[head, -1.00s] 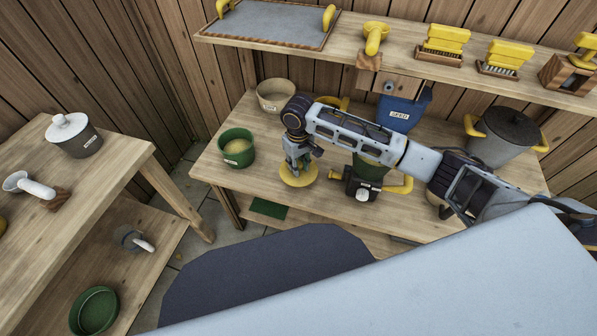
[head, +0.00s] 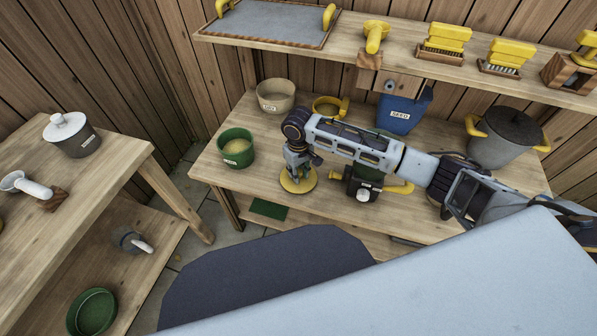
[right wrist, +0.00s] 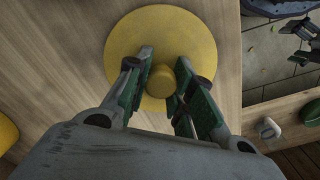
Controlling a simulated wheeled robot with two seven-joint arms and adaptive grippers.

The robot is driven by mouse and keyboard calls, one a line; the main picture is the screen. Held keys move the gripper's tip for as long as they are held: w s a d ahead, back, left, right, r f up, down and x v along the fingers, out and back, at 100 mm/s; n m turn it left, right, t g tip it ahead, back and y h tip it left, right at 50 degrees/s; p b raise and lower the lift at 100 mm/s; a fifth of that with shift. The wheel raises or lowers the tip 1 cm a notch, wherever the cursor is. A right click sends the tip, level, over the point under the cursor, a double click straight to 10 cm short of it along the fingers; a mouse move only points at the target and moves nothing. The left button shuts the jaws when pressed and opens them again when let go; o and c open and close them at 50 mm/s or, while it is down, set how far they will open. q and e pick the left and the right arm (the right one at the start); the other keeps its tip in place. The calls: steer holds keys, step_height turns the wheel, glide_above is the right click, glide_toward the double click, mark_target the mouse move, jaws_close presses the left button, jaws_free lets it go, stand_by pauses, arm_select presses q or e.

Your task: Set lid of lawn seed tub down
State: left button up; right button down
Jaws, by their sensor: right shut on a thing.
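The lid is a round yellow disc (head: 307,182) with a knob, low at the front of the back bench, level or nearly so. In the right wrist view the lid (right wrist: 200,35) is face-on. My right gripper (right wrist: 163,80) is shut on its knob from above, a finger on each side. I cannot tell if the lid touches the wood. A green open tub (head: 236,147) with pale grain stands left of the lid, apart from it; its label is too small to read. What seems to be my left gripper (right wrist: 305,32) shows at the right wrist view's top right corner, its jaws unclear.
A beige tub (head: 275,95) and a yellow ring-like piece (head: 328,107) stand behind. A dark device with a white knob (head: 362,187) is close right of the lid. A blue bin (head: 402,112) and a grey pot (head: 505,133) stand further right. Bare wood lies between green tub and lid.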

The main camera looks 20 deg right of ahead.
steer(key=shift+f, duration=0.1)
steer(key=c, duration=1.5)
jaws_free()
steer(key=shift+o, duration=1.3)
arm_select(q)
steer(key=shift+w+a+f, duration=0.1)
steer(key=shift+w+f, duration=0.05)
steer(key=shift+f, duration=0.05)
arm_select(e)
steer(key=shift+r, duration=0.65)
step_height(320, 180, up, 9)
steer(key=shift+r+p, duration=0.1)
steer(key=shift+p, duration=1.05)
arm_select(q)
steer(key=s+a+f, duration=0.3)
steer(key=f, duration=0.3)
steer(key=shift+s, duration=0.4)
arm_select(e)
steer(key=shift+r, duration=0.9)
